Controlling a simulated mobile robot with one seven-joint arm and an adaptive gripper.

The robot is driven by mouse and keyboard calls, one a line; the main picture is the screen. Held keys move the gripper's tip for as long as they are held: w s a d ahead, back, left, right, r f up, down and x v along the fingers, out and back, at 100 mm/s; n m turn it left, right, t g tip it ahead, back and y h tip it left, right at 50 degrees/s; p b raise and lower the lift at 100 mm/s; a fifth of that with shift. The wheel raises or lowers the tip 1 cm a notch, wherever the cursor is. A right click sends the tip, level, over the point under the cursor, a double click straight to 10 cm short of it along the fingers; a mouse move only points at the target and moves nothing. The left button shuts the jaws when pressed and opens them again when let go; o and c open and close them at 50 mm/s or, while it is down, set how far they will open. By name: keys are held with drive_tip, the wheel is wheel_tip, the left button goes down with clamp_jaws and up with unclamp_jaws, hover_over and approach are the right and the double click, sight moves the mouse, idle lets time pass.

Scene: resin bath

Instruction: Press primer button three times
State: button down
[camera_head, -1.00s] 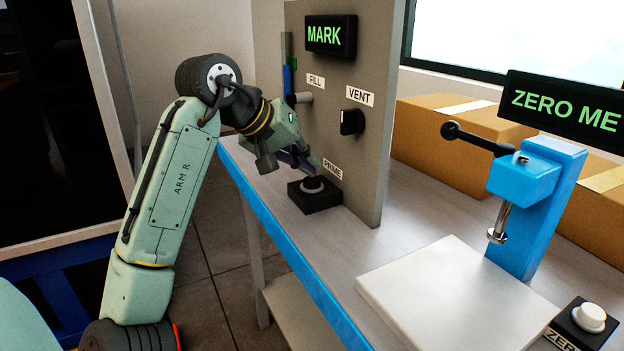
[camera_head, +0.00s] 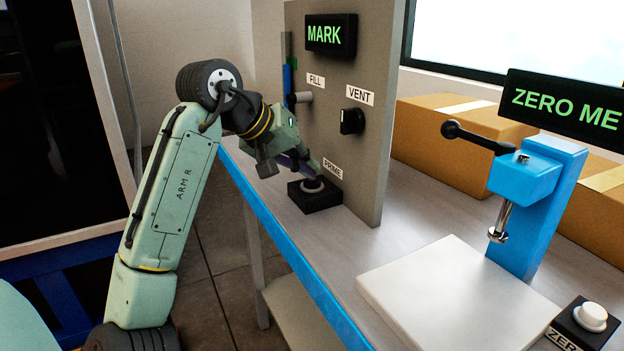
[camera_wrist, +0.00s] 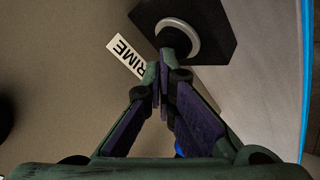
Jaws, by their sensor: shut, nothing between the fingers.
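The primer button is a dark round cap in a pale ring on a black box (camera_head: 318,199), at the foot of the grey panel beside the PRIME label (camera_head: 332,168). My gripper (camera_head: 314,176) is shut and empty, pointing down with its fingertips at the button. In the wrist view my shut fingertips (camera_wrist: 163,68) overlap the near edge of the button's ring (camera_wrist: 193,35) and hide part of the cap. The black box (camera_wrist: 222,20) and the PRIME label (camera_wrist: 126,58) also show there. I cannot tell for sure whether the tips touch the cap or how far it is pressed.
The grey panel (camera_head: 362,180) stands right behind the button, with a black VENT knob (camera_head: 352,121), a FILL fitting and a display reading MARK (camera_head: 331,35). To the right are a white plate (camera_head: 455,300), a blue lever stand (camera_head: 545,210) and a ZERO button (camera_head: 592,315).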

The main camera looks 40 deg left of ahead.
drive_tip(key=shift+f, duration=0.15)
idle(0.4)
drive_tip(key=shift+r+p, duration=0.95)
drive_tip(key=shift+p, duration=0.05)
wheel_tip(320, 180, up, 5)
drive_tip(key=p, duration=0.4)
drive_tip(key=shift+p, duration=0.4)
